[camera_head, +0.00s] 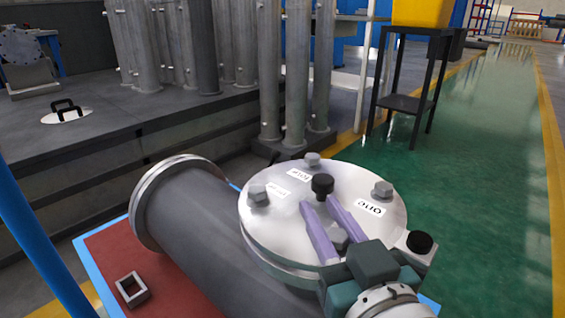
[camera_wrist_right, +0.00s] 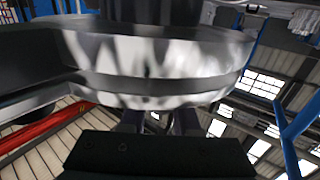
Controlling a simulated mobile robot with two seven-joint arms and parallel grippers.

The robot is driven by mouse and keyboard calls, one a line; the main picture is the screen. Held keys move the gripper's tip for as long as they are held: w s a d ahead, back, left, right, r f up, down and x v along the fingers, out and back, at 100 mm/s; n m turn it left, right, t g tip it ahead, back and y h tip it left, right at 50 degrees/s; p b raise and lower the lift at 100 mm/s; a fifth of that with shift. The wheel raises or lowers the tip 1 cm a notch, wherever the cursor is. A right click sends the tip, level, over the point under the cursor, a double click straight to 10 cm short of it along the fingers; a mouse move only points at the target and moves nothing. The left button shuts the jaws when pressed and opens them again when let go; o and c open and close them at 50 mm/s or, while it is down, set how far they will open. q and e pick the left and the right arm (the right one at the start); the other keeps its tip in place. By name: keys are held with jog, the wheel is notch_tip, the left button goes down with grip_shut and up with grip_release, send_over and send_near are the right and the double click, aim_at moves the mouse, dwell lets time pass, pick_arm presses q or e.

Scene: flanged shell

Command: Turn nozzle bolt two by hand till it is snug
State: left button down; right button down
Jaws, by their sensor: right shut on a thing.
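In the right wrist view the blurred flange rim (camera_wrist_right: 150,60) fills the top, and the grip is not clear. My left gripper is out of view.
Other bolts stand at the back (camera_head: 312,159), right (camera_head: 384,188) and left (camera_head: 258,194) of the cover. A small square metal piece (camera_head: 132,289) lies on the red bench top (camera_head: 112,255). A blue post (camera_head: 35,235) rises at left. Green floor (camera_head: 480,180) is clear at right.

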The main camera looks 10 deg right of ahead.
jog(key=m+h, duration=0.1)
jog(key=h, duration=0.1)
jog(key=m+h+p, duration=0.1)
jog(key=h, duration=0.1)
jog(key=shift+d+r+m, duration=0.15)
jog(key=shift+d+m, duration=0.1)
jog(key=shift+m, duration=0.05)
jog(key=shift+d+m+g+h, duration=0.2)
jog(key=shift+m+h, duration=0.25)
jog(key=shift+h, duration=0.15)
jog(key=shift+d+m+g+h, duration=0.1)
jog(key=shift+m+g+h, duration=0.1)
jog(key=shift+m+h, duration=0.35)
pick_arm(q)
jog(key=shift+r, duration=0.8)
pick_arm(e)
jog(key=shift+d+m+g+h, duration=0.15)
jog(key=shift+m+g+h, duration=0.15)
jog(key=shift+h, duration=0.55)
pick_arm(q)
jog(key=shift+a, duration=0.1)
pick_arm(e)
jog(key=shift+r, duration=0.15)
jog(key=c, duration=0.9)
grip_release()
jog(key=shift+s+d, duration=0.1)
